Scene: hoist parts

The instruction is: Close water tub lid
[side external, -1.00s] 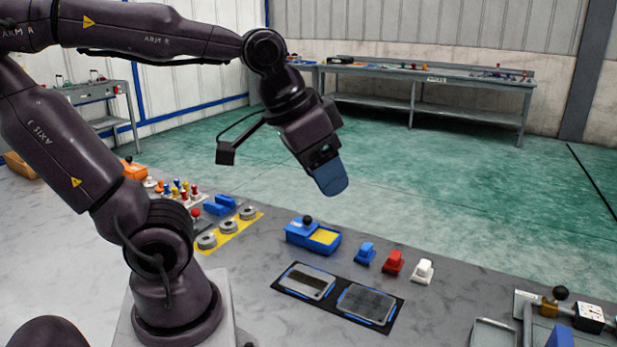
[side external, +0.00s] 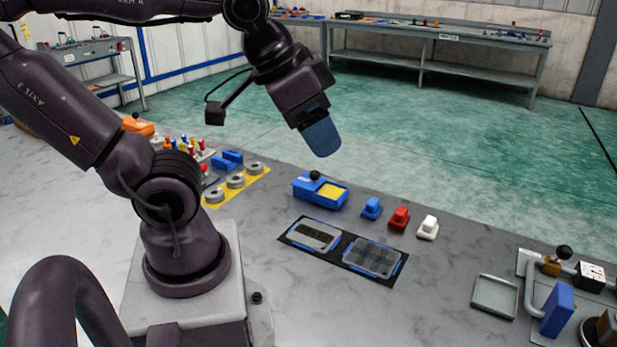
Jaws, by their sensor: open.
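A blue tub (side external: 306,191) stands on the grey worktop near its far edge, right of centre of the row. Its right part shows a yellow surface (side external: 331,192); its left part carries a raised blue piece with a black knob (side external: 315,175), which looks like the lid, not covering the yellow part. My gripper (side external: 322,140) hangs above the tub, blue fingers pointing down, apart from it. It is open and nothing shows in it; the fingers overlap in this view, so the gap is hidden.
Blue, red and white blocks (side external: 399,217) stand right of the tub. Two flat trays on a black mat (side external: 340,255) lie in front. Grey rings on a yellow plate (side external: 237,184) lie left. A pipe fixture (side external: 530,285) stands far right. The worktop's middle right is clear.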

